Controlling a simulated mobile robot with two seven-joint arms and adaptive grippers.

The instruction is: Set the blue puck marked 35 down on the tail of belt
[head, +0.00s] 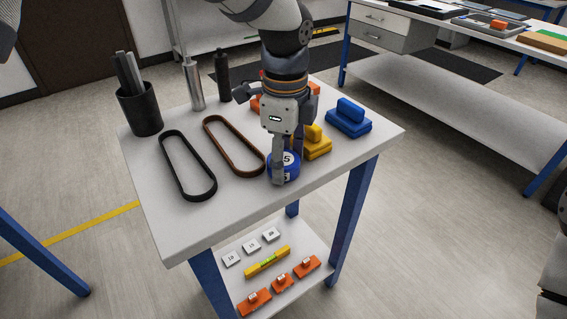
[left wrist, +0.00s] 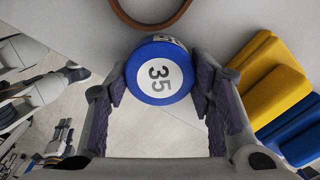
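The blue puck (head: 284,166), with a white face marked 35, is at the near edge of the white table between the fingers of my left gripper (head: 284,170). In the left wrist view the puck (left wrist: 160,74) sits between the two fingertips of the left gripper (left wrist: 160,82), which touch it on both sides. The gripper points down and looks shut on the puck. I cannot tell whether the puck rests on the tabletop or is just clear of it. No conveyor shows in either view.
A black belt loop (head: 163,163) and a brown one (head: 207,130) lie left of the puck. A yellow block (head: 318,151) and a blue block (head: 348,123) stand to its right. A black cup (head: 140,114) and metal cylinder (head: 194,86) stand behind. The table's front left is bare.

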